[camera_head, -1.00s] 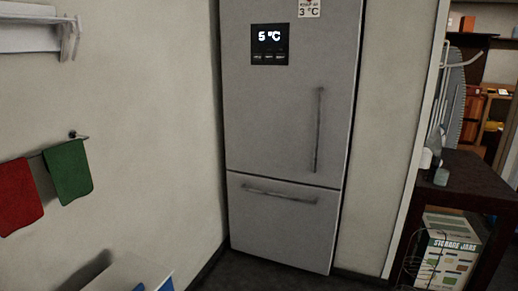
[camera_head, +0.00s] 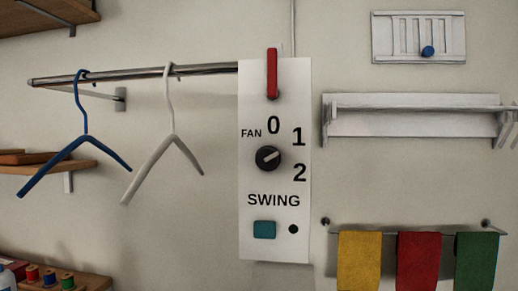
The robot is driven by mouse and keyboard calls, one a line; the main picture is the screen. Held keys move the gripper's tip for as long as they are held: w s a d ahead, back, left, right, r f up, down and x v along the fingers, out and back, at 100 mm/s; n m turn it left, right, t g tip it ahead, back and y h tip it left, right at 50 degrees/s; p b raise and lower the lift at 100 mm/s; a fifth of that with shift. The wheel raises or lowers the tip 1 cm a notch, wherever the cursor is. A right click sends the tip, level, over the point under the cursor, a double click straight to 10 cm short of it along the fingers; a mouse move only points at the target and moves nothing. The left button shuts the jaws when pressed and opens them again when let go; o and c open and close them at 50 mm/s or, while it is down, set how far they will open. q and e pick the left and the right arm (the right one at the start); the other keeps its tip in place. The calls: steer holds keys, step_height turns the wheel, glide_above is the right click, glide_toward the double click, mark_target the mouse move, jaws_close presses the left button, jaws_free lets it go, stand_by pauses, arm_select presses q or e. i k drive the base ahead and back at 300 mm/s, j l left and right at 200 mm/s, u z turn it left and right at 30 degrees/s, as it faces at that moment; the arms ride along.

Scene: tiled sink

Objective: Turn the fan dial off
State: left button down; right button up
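A white fan panel (camera_head: 256,100) hangs on the wall near the middle of the camera_head view. Its round black fan dial (camera_head: 267,159) sits below the 0 and to the left of the 1 and 2. A pale mark on the dial slants toward the upper right, roughly toward the 1; the exact setting is hard to tell. Below it are the word SWING, a teal button (camera_head: 264,230) and a small black dot. A red strip or lever (camera_head: 272,73) stands upright at the panel's top. Neither of my grippers is in view.
Left of the panel, a metal rail (camera_head: 205,70) holds a blue hanger (camera_head: 82,139) and a white hanger (camera_head: 171,131). Nothing covers the dial.

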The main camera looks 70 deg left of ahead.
mark_target(268, 158)
steer(key=u, duration=2.05)
